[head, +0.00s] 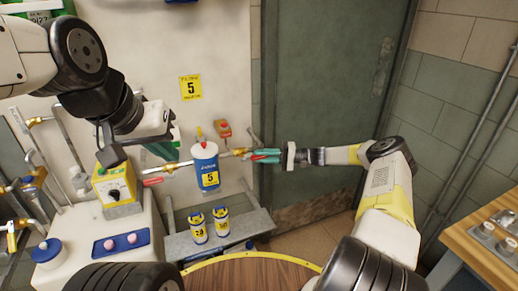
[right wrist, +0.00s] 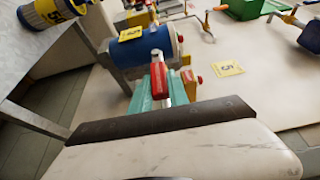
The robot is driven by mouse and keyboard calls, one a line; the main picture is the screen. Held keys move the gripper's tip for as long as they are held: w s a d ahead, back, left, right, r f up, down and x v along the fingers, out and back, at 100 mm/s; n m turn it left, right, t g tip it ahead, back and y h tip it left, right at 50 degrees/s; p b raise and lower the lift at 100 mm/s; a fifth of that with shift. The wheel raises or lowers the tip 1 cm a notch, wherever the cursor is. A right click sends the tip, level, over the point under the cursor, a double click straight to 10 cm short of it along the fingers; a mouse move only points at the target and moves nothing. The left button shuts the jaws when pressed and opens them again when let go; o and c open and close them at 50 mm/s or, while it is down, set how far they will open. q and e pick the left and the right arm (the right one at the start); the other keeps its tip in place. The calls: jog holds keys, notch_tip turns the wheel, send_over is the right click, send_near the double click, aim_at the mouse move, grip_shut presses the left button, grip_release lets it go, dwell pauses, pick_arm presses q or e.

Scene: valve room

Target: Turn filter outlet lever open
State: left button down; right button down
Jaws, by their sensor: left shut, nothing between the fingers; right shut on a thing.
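The filter (head: 205,168) is a blue and white canister with a yellow "5" label, set in a brass pipe line on the wall. A red lever (head: 266,152) is on the pipe at its right. My right gripper (head: 264,156) is shut on this lever from the right. In the right wrist view the red lever (right wrist: 158,80) lies between the green fingers, close to the blue canister (right wrist: 135,55). Another red lever (head: 152,181) is left of the filter. My left gripper (head: 168,148) is shut and empty, above that lever. I see no marking telling which is the outlet.
Two labelled cans (head: 197,228) stand on a grey shelf (head: 250,223) below the filter. A yellow box with a dial (head: 115,185) stands at the left on a white cabinet (head: 95,240). A grey door (head: 325,70) is behind my right arm. A wooden bench (head: 480,250) is at the right.

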jog(key=shift+f, duration=0.1)
jog(key=c, duration=1.3)
grip_release()
jog(key=shift+a, duration=0.1)
jog(key=shift+o, duration=0.2)
jog(key=d, duration=0.7)
jog(key=shift+s+d, duration=0.35)
jog(key=shift+d, duration=0.05)
